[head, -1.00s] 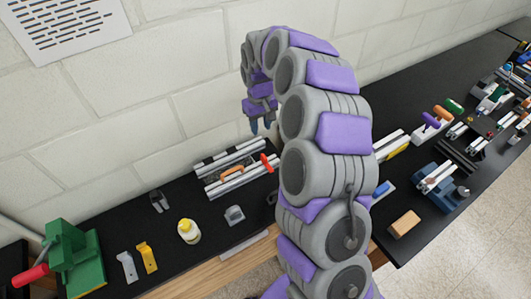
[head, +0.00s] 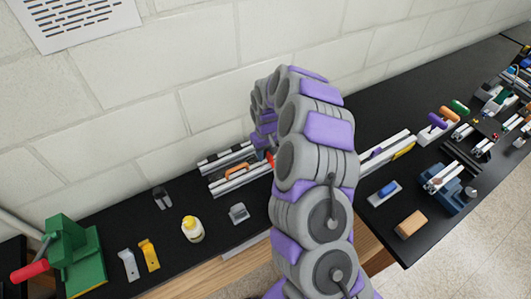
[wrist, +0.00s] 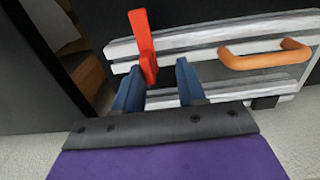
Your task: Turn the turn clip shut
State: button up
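The red turn clip (wrist: 142,45) stands across the upper rail of the silver extrusion frame (wrist: 190,42) in the wrist view. Its lower end lies between the tips of my gripper's (wrist: 159,70) two blue fingers, closer to the left one. The fingers are apart, with a gap beside the clip; I cannot tell whether the left finger touches it. In the head view the frame (head: 240,184) lies on the black bench, and only a bit of the red clip (head: 270,158) shows beside my arm. My arm hides most of the gripper there.
An orange handle (wrist: 265,55) is on the frame to the right of the clip. In the head view, a yellow-topped bottle (head: 192,229), a grey block (head: 238,213) and a green vise-like tool (head: 75,255) stand nearer on the bench. The wall is close behind.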

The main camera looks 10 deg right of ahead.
jog(key=shift+d, duration=1.2)
jog(key=shift+c, duration=0.6)
jog(key=shift+a, duration=0.8)
grip_shut()
jog(key=shift+d, duration=0.35)
